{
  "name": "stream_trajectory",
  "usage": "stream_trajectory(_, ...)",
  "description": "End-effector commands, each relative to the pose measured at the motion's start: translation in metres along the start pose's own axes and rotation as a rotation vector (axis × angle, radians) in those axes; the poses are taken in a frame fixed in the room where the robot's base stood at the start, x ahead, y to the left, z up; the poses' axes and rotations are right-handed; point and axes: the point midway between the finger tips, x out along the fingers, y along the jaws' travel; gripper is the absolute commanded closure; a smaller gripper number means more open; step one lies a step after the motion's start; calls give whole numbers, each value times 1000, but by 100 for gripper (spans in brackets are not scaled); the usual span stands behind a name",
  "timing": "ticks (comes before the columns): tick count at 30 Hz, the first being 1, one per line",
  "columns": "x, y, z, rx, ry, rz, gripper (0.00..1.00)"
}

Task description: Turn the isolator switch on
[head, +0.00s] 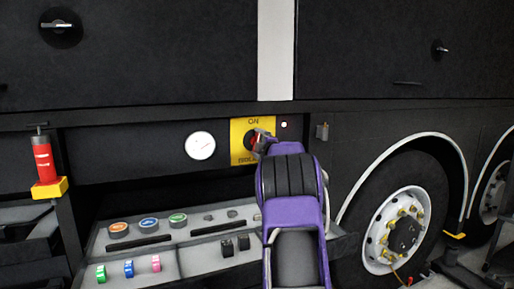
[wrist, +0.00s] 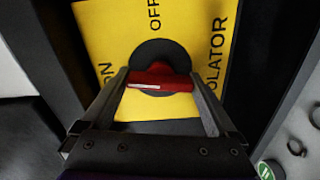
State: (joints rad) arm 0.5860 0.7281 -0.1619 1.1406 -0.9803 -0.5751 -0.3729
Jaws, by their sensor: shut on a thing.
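The isolator switch is a red handle (wrist: 165,77) on a round black base (wrist: 160,52), set on a yellow plate (head: 238,149). In the wrist view the plate (wrist: 110,25) reads ON at left, OFF at top and part of ISOLATOR at right. My gripper (head: 262,143) is at the switch, its two fingers (wrist: 158,80) either side of the red handle and shut on it. The handle lies crosswise in the wrist view, its white mark toward the ON side. In the head view my gripper hides most of the switch.
A small lamp (head: 284,125) right of the plate glows reddish white. A white gauge (head: 201,146) is left of it. Below is a tray (head: 190,256) with coloured caps. A red extinguisher (head: 44,160) stands at left, a wheel (head: 398,230) at right.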

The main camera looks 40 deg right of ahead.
Motion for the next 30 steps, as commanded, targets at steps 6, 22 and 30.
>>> stream_trajectory(6,0,-1,1,-119,-1,-1,62)
stream_trajectory(22,0,-1,1,-199,-2,-2,62)
stream_trajectory(30,0,0,1,-198,-2,-2,0)
